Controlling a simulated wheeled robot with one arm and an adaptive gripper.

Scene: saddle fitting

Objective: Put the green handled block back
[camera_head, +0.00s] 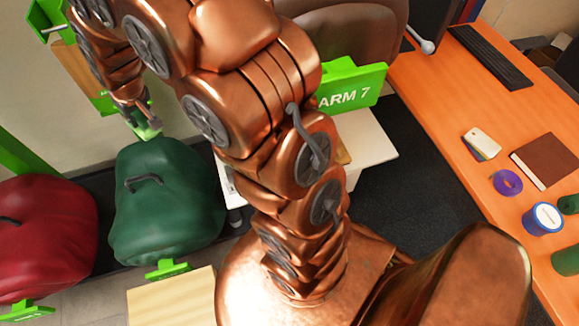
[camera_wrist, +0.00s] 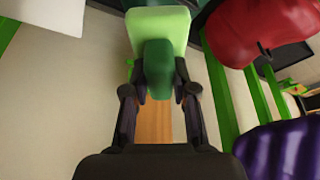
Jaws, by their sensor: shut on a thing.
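The green handled block (camera_wrist: 150,22) shows in the wrist view as a pale green block with a dark green handle. My gripper (camera_wrist: 160,92) is shut on the handle, one dark finger on each side. The block lies beyond the fingertips. In the head view my gripper (camera_head: 136,104) is small at the upper left, with a bit of the green block (camera_head: 149,131) below it, just above the far end of a dark green saddle (camera_head: 168,205). Whether block and saddle touch cannot be told. My copper arm hides much of the middle.
A red saddle (camera_head: 45,240) stands left of the green one; a purple saddle (camera_wrist: 285,150) shows in the wrist view. A green "ARM 7" sign (camera_head: 350,88) is behind my arm. An orange desk (camera_head: 440,90) with small items is at right. Dark floor lies between.

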